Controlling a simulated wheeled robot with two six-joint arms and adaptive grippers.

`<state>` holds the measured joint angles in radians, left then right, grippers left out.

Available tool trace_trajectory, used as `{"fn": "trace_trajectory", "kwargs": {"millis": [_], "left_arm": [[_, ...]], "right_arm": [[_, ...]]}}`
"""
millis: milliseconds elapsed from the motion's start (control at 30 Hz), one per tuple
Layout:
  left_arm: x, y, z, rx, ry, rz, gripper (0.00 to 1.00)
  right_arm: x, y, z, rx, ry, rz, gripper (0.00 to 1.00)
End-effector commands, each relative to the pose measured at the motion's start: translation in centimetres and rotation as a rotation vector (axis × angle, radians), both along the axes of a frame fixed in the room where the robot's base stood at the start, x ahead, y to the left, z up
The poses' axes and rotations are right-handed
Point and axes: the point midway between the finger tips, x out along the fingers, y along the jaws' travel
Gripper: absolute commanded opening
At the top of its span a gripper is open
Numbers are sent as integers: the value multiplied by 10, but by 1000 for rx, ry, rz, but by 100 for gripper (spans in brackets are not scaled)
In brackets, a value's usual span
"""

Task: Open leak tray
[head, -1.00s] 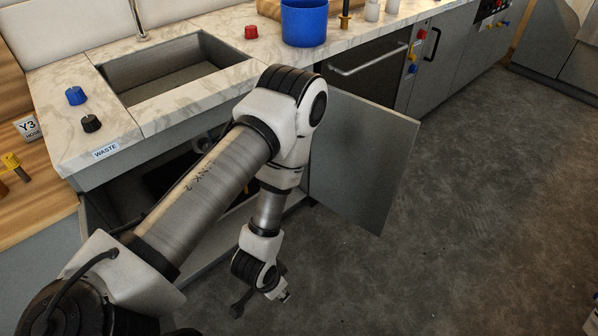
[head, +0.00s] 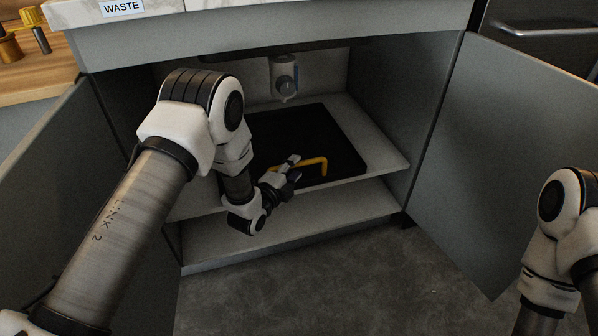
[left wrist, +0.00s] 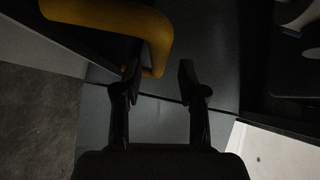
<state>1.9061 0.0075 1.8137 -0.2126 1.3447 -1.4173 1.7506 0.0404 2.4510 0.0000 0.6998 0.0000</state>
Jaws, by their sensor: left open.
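The leak tray (head: 335,143) is a flat black tray on the upper shelf inside the open cabinet under the sink. Its yellow handle (head: 318,160) stands at its front edge. My left gripper (head: 292,168) is open at the left part of the handle. In the left wrist view the yellow handle (left wrist: 120,18) is large at the upper left, and my open left gripper (left wrist: 158,80) has one finger overlapping its lower end. I cannot tell whether they touch. My left arm hides the tray's left part. Part of my right arm shows at the right edge, but its gripper does not.
The left cabinet door (head: 45,165) and right cabinet door (head: 510,150) stand open on both sides. A grey fitting (head: 284,76) hangs above the tray. The lower shelf (head: 300,222) is bare where visible. The countertop edge (head: 270,35) runs above the opening.

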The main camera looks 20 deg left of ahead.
Motion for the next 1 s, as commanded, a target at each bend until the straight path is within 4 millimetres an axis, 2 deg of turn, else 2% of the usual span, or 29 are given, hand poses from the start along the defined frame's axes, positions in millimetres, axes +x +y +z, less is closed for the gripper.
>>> {"fn": "trace_trajectory", "kwargs": {"millis": [33,200,467,500,567,600,1000], "left_arm": [[10,-2,-5,-1,-3,0,41],[31,-6,-7,-1,1,1,41],[34,-7,-5,-2,3,2,41],[34,-7,-5,-2,3,2,27],[33,-7,-5,-2,4,2,6],[33,-7,-6,-2,4,2,0],[32,-8,-5,-3,5,2,0]], "right_arm": [[0,0,-9,0,0,0,40],[0,0,-16,0,0,0,40],[0,0,-15,0,-1,0,40],[0,0,-15,0,-1,0,40],[0,0,-15,0,-1,0,40],[0,0,-15,0,-1,0,40],[0,0,-12,0,-1,1,40]]}}
